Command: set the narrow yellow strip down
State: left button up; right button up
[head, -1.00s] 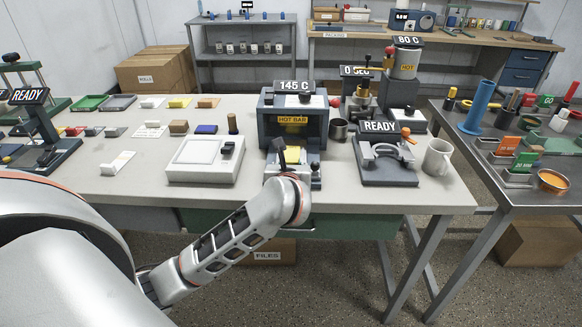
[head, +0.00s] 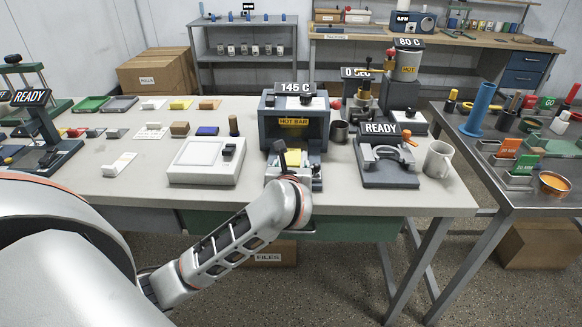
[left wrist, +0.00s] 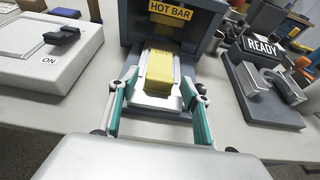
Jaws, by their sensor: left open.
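The narrow yellow strip (left wrist: 160,68) lies on the light plate (left wrist: 156,99) at the mouth of the hot bar machine (left wrist: 178,22), its far end under the machine's opening. The strip also shows in the head view (head: 293,158), just beyond my left gripper (head: 292,177). In the left wrist view my left gripper (left wrist: 158,100) is open, its teal-padded fingers spread either side of the plate, with the strip between and ahead of them. I cannot tell whether either finger touches the plate. My right gripper is not in view.
A white scale-like box (head: 206,160) stands left of the machine. The bench front between box and edge is clear.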

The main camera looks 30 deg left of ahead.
pick_arm(q)
jog(key=p+v, duration=0.2)
jog(key=v, duration=0.9)
jog(key=s+a+r+m+t+y, duration=0.2)
jog(key=a+r+m+y, duration=0.1)
jog(key=a+r+y, duration=0.2)
jog(key=s+d+r+m+t+h, duration=0.1)
jog(key=d+r+m+t, duration=0.5)
jog(key=m, duration=0.6)
jog(key=d+f+m+t+h, duration=0.2)
jog(key=d+f+m+h, duration=0.95)
jog(key=m, duration=0.65)
jog(key=s+d+f+m+g+h, duration=0.1)
jog(key=s+f+m+g+h, duration=0.1)
jog(key=f+m, duration=0.35)
jog(key=s+d+f+m+g+h, duration=0.1)
jog(key=s+f+m+g+h, duration=0.15)
jog(key=f, duration=0.65)
jog(key=s+a+f+m+g+y, duration=0.1)
jog(key=s+f+m+g, duration=0.2)
jog(key=f, duration=0.6)
jog(key=s+a+f+m+g+y, duration=0.1)
jog(key=s+a+f+m+g, duration=0.1)
jog(key=s+f, duration=0.4)
notch_tip(320, 180, down, 3)
jog(key=shift+m+g, duration=0.4)
jog(key=shift+g, duration=0.35)
